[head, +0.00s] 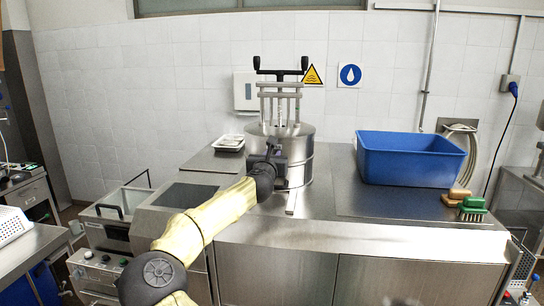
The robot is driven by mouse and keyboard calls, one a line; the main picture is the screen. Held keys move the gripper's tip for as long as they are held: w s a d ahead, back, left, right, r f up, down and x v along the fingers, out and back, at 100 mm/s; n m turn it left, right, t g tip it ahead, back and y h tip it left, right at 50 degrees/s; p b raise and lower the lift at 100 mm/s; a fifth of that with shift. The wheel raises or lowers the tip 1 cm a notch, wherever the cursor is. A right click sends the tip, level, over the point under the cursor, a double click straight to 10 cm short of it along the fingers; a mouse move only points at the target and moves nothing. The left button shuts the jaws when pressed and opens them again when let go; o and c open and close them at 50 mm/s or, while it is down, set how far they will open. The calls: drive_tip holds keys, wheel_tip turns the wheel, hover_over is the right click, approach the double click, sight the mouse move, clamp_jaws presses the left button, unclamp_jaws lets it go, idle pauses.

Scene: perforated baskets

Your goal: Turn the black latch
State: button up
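A steel cylindrical vessel (310,150) stands on the steel counter, with a metal frame of rods above its top. A black bar with upright ends (280,72) crosses the top of this frame; it is the clearest black handle-like part, but I cannot tell if it is the latch. My arm reaches in from the bottom. My gripper (276,158) is in front of the vessel's left side, well below the black bar. Its dark fingers are small and overlap the vessel, so I cannot tell if they are open, or if they touch it. My arm's end hides part of the vessel's lower left.
A blue bin (410,160) stands on the counter to the right, with brushes (472,208) at its front right. A small tray (229,143) lies left of the vessel. A white perforated basket (12,226) is at far left. The counter front is mostly clear.

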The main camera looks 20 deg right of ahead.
clamp_jaws()
drive_tip(key=shift+m+b, duration=0.3)
drive_tip(key=shift+b, duration=0.05)
drive_tip(key=m+b, duration=0.3)
drive_tip(key=shift+s+d+f, duration=0.2)
drive_tip(key=shift+s+d, duration=0.05)
drive_tip(key=shift+d, duration=0.1)
drive_tip(key=m+b, duration=0.2)
drive_tip(key=m, duration=0.1)
drive_tip(key=m+b, duration=0.1)
drive_tip(key=shift+s+d+f+m+b, duration=0.2)
drive_tip(key=shift+d+f+m+b, duration=0.1)
drive_tip(key=shift+d+m, duration=0.1)
drive_tip(key=m+b, duration=0.3)
drive_tip(key=f+m+b, duration=0.1)
drive_tip(key=m, duration=0.1)
drive_tip(key=shift+s+d+b, duration=0.2)
drive_tip(key=shift+d+b, duration=0.05)
drive_tip(key=shift+b, duration=0.15)
drive_tip(key=m+b, duration=0.2)
drive_tip(key=m, duration=0.1)
drive_tip(key=m+b, duration=0.1)
drive_tip(key=shift+f+m, duration=0.3)
